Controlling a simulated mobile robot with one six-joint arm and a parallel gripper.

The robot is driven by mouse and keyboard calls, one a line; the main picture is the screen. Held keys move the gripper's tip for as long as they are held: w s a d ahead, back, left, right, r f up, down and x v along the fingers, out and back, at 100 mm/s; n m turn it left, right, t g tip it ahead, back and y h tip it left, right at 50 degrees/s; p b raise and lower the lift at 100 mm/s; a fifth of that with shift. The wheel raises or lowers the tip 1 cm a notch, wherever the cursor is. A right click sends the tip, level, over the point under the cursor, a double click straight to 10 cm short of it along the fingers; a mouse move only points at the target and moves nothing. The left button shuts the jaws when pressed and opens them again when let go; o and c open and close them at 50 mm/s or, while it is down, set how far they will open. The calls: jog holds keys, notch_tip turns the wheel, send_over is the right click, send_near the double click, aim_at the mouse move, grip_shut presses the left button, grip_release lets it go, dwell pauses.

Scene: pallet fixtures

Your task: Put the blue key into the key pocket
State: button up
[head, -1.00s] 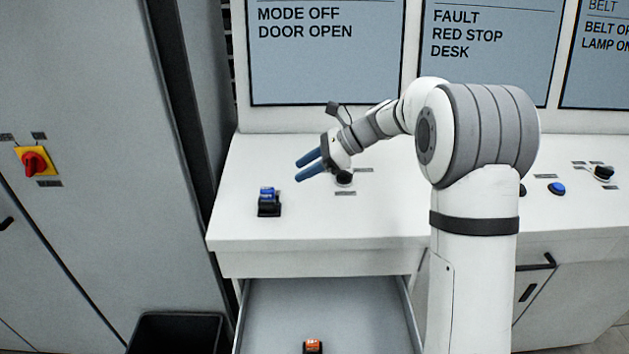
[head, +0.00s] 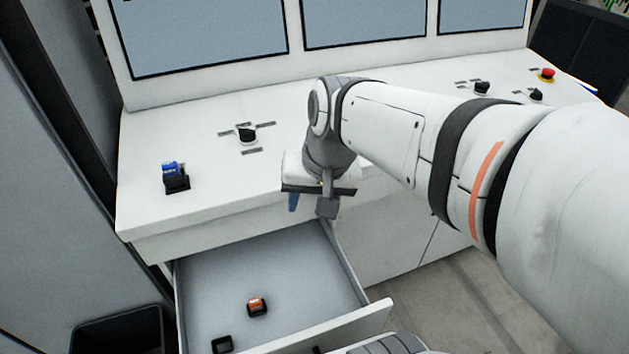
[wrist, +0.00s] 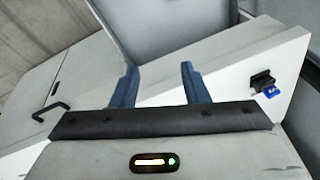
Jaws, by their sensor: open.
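The blue key (head: 170,168) sits in a small black holder (head: 177,185) at the left of the white desk. In the wrist view the blue key (wrist: 271,91) and its black holder (wrist: 263,80) show at the right, clear of the fingers. My gripper (wrist: 159,70) is open and nothing shows between its blue fingers. In the head view my gripper (head: 293,201) points down near the desk's front edge, to the right of the key; one finger is mostly hidden. A small black pocket (head: 222,344) shows in the open drawer; I cannot tell whether it is the key pocket.
The drawer (head: 204,275) stands open below the desk. An orange item in a black holder (head: 257,306) is inside it. A black selector knob (head: 247,135) stands on the desk. A black bin (head: 120,330) is at lower left. The desk between key and knob is clear.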

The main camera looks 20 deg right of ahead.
jog(key=s+d+n, duration=0.1)
jog(key=s+f+n+h, duration=0.1)
jog(key=s+d+t, duration=0.1)
jog(key=s, duration=0.1)
jog(key=shift+d+f+n, duration=0.25)
jog(key=shift+d+n, duration=0.1)
jog(key=shift+n, duration=0.05)
jog(key=shift+f, duration=0.1)
jog(key=b+x, duration=0.2)
jog(key=shift+s+d+f, duration=0.1)
jog(key=shift+s+f, duration=0.1)
jog(key=shift+f, duration=0.15)
jog(key=shift+r, duration=0.2)
jog(key=shift+c, duration=0.5)
